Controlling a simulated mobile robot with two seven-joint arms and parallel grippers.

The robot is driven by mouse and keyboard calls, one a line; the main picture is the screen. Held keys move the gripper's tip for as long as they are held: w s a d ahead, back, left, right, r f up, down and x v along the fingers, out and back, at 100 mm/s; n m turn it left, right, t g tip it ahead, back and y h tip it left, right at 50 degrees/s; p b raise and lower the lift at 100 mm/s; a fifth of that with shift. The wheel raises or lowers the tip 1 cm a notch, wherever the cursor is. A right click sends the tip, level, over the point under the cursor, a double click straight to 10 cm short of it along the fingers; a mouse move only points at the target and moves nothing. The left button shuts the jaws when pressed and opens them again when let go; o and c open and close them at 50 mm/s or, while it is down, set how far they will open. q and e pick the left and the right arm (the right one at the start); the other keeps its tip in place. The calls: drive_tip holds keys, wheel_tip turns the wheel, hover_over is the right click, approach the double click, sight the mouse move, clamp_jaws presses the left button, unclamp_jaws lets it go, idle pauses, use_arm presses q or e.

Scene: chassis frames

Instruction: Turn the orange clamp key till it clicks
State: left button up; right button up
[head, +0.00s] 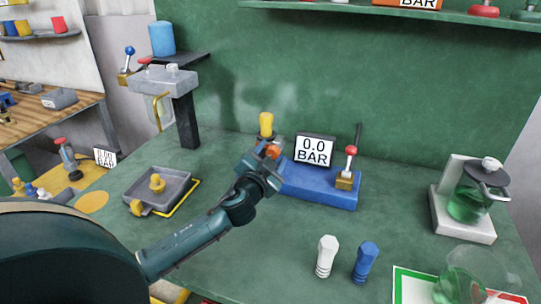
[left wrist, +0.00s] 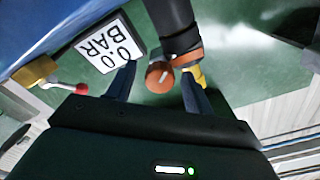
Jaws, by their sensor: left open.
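The orange clamp key (head: 272,151) sits at the left end of the blue base (head: 318,188), partly hidden by my left gripper in the head view. In the left wrist view the orange key (left wrist: 159,77) is a round knob with a pale line on its face. My left gripper (left wrist: 157,92) is open, with one finger on each side of the key; I cannot tell whether they touch it. In the head view my left gripper (head: 262,162) reaches in from the lower left. My right gripper is not in view.
A 0.0 BAR display (head: 314,149) and a red-knobbed lever (head: 350,165) stand on the blue base. A yellow plug (head: 266,124) is just behind the gripper. White (head: 326,256) and blue (head: 365,262) plugs stand in front. A grey tray (head: 157,190) lies left.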

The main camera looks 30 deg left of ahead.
use_arm(q)
drive_tip(key=shift+c, duration=0.3)
drive_tip(key=c, duration=0.9)
drive_tip(key=shift+m, duration=0.3)
